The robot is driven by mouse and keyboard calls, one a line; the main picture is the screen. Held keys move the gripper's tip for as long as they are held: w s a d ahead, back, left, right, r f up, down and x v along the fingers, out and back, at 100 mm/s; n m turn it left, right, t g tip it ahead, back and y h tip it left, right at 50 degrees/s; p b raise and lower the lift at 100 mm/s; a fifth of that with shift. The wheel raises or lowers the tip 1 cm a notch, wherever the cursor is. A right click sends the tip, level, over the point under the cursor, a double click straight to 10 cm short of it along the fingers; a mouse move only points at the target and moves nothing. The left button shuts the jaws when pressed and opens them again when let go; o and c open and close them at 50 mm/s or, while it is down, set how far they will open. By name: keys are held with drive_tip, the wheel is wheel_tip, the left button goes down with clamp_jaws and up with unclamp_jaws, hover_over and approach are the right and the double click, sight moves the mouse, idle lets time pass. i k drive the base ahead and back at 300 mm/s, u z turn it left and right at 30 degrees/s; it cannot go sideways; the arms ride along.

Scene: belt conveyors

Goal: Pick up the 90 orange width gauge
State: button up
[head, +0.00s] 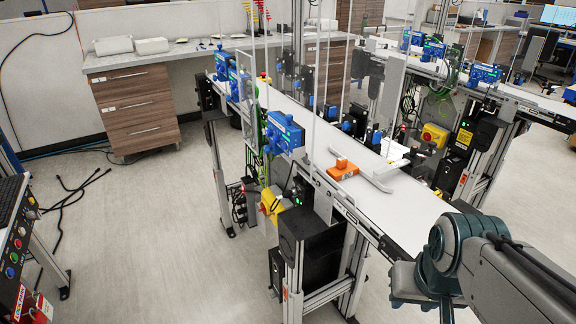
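The orange width gauge (343,172) lies on the white belt of the near conveyor (407,205), close to its near end and its left edge. It has a low flat body with a small raised block on top. Any number on it is too small to read. My arm comes in from the lower right, over and beside the conveyor's end, apart from the gauge. My gripper is not visible in this view, so what its fingers do is hidden.
A pale bent bar (376,182) lies on the belt beside the gauge. Clear upright panels and blue sensor boxes (284,131) line the belt's left edge. A second conveyor (520,97) runs at the right. The floor (150,230) at the left is mostly open, with loose cables.

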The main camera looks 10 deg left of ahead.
sight(343, 169)
drive_tip(key=u, duration=0.7)
drive_tip(key=i, duration=0.35)
